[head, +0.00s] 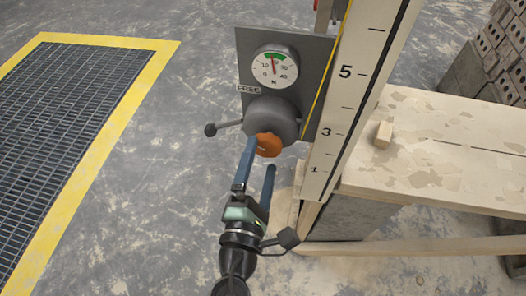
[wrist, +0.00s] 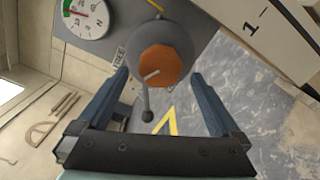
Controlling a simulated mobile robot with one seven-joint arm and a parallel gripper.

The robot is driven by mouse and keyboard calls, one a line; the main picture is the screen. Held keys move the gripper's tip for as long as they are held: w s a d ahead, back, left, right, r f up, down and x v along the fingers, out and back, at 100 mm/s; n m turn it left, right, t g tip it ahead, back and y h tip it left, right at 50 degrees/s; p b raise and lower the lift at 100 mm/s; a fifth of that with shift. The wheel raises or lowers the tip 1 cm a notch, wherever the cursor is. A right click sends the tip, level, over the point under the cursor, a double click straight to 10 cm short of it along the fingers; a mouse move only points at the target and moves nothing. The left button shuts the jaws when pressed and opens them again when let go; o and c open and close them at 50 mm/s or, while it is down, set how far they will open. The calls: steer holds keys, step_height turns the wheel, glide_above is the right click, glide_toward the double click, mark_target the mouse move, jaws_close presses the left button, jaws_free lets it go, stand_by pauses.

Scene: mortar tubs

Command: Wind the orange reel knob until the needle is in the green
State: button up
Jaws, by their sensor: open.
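The orange knob (head: 268,145) sticks out from the grey round reel housing (head: 270,115) on a grey panel. In the wrist view the knob (wrist: 160,66) is centred ahead, between the fingertips, with clear gaps beside it. My gripper (head: 260,155) is open and empty, its two blue fingers reaching up toward the knob. A white dial (head: 275,72) sits above the reel; its red needle points nearly straight up at the green band along the top. The dial also shows in the wrist view (wrist: 88,20), cut off by the top edge. A label reads FREE (head: 249,89).
A dark ball-ended lever (head: 211,129) projects left of the reel, its end below the knob in the wrist view (wrist: 147,115). A tall white scale board (head: 350,90) stands close right, beside a plank bench (head: 450,150). A yellow-edged floor grate (head: 70,100) lies left.

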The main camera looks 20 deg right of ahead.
mark_target(270, 145)
steer(key=v, duration=1)
steer(key=shift+s+a+r, duration=0.1)
stand_by(0.9)
steer(key=w+d+n+p, duration=0.2)
steer(key=w+n+p, duration=0.1)
steer(key=n+p, duration=0.1)
steer(key=w+d+n+p, duration=0.3)
steer(key=w+n+p, duration=0.1)
steer(key=p, duration=0.3)
steer(key=w+d+n+p, duration=0.2)
steer(key=w+n+p, duration=0.1)
steer(key=n+p, duration=0.1)
steer(key=shift+w+d+r+n+p, duration=0.1)
steer(key=shift+w+d+n+p, duration=0.3)
steer(key=shift+p, duration=0.5)
steer(key=shift+a, duration=0.1)
steer(key=shift+c, duration=0.2)
